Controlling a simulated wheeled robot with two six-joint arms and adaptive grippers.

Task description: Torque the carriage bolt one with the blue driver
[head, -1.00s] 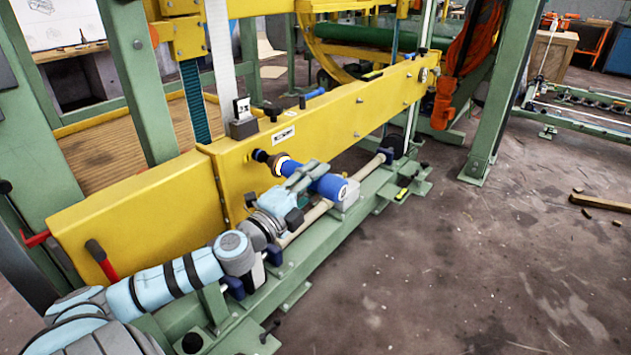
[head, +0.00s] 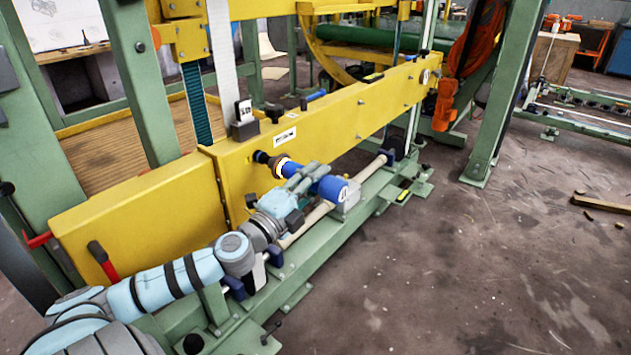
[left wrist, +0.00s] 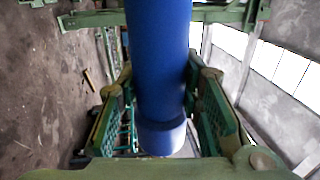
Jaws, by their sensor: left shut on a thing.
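The blue driver (head: 331,187) is a thick blue cylinder with a pale ring near its nose. My left gripper (head: 306,178) is shut around its body in the head view. The left wrist view shows the blue driver (left wrist: 160,70) between the two green finger pads (left wrist: 165,110). The driver's nose points at the yellow beam (head: 330,122), where a dark round fitting (head: 262,157) stands out from the face. The nose lies at or very close to this fitting; I cannot tell whether they touch. The bolt itself is not clearly visible. My right gripper is not in view.
A green rail frame (head: 330,235) with a pale rod (head: 310,215) runs below the beam. A green post (head: 500,110) stands at right. A red-handled lever (head: 103,262) is at left. The floor at right is mostly open, with wood pieces (head: 600,204).

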